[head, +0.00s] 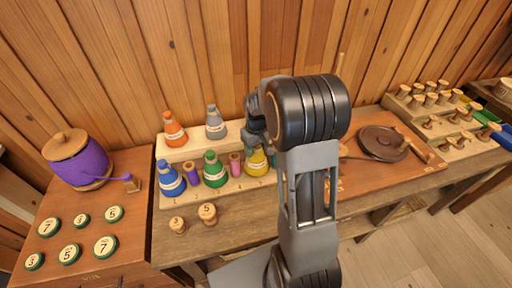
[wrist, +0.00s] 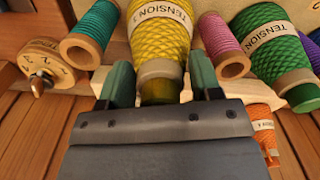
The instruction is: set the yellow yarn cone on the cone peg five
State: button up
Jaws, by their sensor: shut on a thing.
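The yellow yarn cone (head: 257,165) stands at the right of the front row on the pale stepped rack (head: 172,202), partly covered by my arm. In the wrist view the yellow cone (wrist: 160,42) has a "TENSION" paper band, and its narrow tip lies between my two green-grey fingers. My gripper (wrist: 158,88) is shut on that tip. In the head view my gripper (head: 254,132) is over the cone and mostly hidden by my arm. I cannot tell which place is cone peg five.
Blue (head: 171,182), green (head: 213,170), orange (head: 174,131) and grey (head: 215,124) cones stand on the rack. Small purple (head: 191,175) and pink (head: 235,165) spools stand between them. Knobs marked 3 (head: 177,225) and 5 (head: 208,213) are in front. A purple pot (head: 78,160) is left.

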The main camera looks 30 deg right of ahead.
jog(key=shift+f+b, duration=0.45)
jog(key=shift+f, duration=0.15)
dwell(0.3)
jog(key=o, duration=1.2)
jog(key=shift+o, duration=0.2)
jog(key=shift+r+p, duration=4.2)
jog(key=shift+r, duration=1.35)
